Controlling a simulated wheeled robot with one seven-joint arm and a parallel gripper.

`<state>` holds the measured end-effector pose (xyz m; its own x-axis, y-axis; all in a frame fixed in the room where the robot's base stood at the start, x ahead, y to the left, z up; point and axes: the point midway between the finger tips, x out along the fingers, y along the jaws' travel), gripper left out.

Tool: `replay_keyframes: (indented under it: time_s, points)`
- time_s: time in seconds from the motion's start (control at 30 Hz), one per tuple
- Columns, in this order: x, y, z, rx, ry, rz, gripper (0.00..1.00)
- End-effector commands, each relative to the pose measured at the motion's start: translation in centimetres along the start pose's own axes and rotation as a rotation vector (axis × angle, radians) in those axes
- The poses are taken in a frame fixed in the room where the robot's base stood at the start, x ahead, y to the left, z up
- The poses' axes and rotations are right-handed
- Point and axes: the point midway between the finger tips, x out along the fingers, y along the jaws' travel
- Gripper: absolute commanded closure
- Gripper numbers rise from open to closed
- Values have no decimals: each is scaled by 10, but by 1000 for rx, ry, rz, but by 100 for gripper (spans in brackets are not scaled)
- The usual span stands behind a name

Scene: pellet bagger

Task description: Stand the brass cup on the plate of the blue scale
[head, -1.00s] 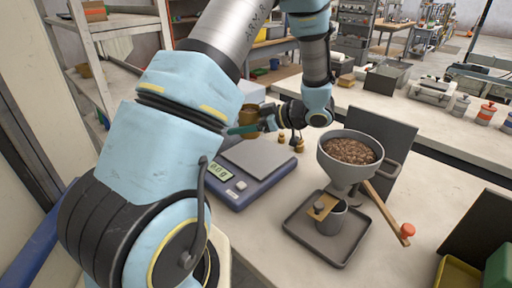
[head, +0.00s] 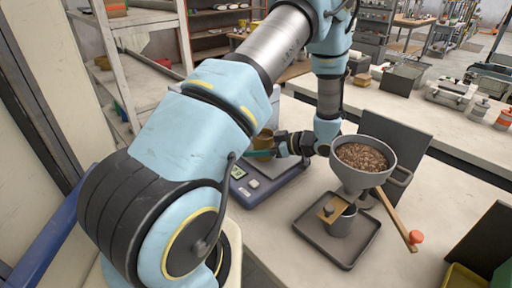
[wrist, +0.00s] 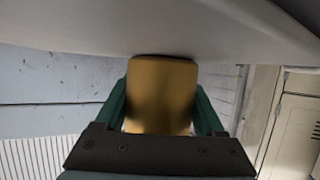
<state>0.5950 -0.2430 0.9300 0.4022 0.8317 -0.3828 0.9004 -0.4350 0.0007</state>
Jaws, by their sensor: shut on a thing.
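The brass cup (head: 264,139) is held in my gripper (head: 262,152), its green fingers shut on the cup's sides. In the wrist view the cup (wrist: 161,95) sits between both fingers. The blue scale (head: 268,192) stands on the bench, with a lit green display at its front left. Its grey plate (head: 268,169) shows only in part beneath the gripper. The cup appears over the scale's back part; I cannot tell whether its base touches the plate. My arm hides part of the scale.
A wooden lever with a red knob (head: 416,237) sticks out. The front bench is clear.

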Motion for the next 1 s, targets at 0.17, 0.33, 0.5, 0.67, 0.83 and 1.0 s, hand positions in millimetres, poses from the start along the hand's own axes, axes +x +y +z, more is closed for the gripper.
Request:
replay_keyframes:
  time_s: [0.17,0.33,0.5,0.67,0.83,1.0]
  points:
    - [1,0,2,1,0,0,19]
    - [1,0,2,1,0,0,0]
    - [1,0,2,1,0,0,0]
    - [-4,0,1,0,-1,2,0]
    - [-30,1,3,-1,-2,5,0]
    - [-57,1,2,-1,0,3,0]
